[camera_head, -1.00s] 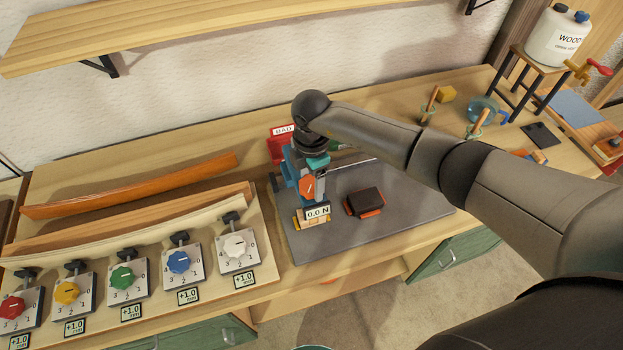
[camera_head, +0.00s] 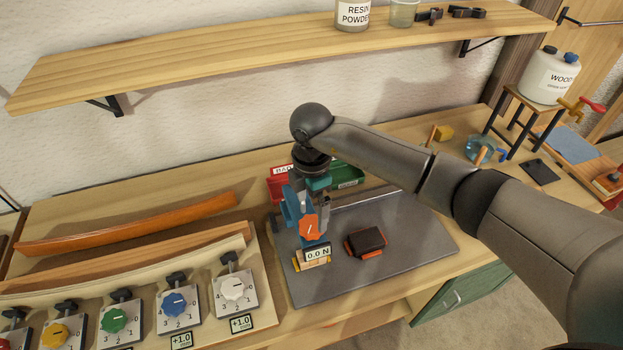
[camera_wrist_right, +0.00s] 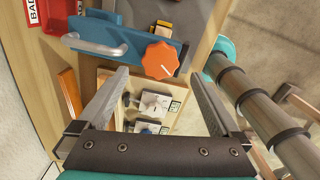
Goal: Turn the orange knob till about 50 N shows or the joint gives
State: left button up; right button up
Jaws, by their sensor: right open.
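The orange knob (camera_head: 309,227) sits on the front of a blue test device (camera_head: 291,207) on the grey plate. Its pale pointer line shows. The display (camera_head: 318,253) below reads 0.0 N. My right gripper (camera_head: 322,208) is just above and behind the knob, partly hidden by its own wrist. In the right wrist view my right gripper (camera_wrist_right: 157,80) is open and empty, its fingers wide apart. There the knob (camera_wrist_right: 161,60) shows beyond the fingertips, between their lines, and no finger visibly touches it. My left gripper is not in view.
A dark block with orange edges (camera_head: 366,241) lies on the grey plate (camera_head: 410,240), right of the device. Red (camera_head: 280,186) and green (camera_head: 347,175) bins stand behind. Bent laths (camera_head: 140,225) and several coloured dials (camera_head: 173,304) are at left. A shelf (camera_head: 250,50) hangs above.

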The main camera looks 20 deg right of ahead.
aim_at(311, 225)
notch_tip(311, 225, up, 10)
jog(key=b, duration=0.1)
jog(key=shift+f, duration=0.15)
dwell(0.4)
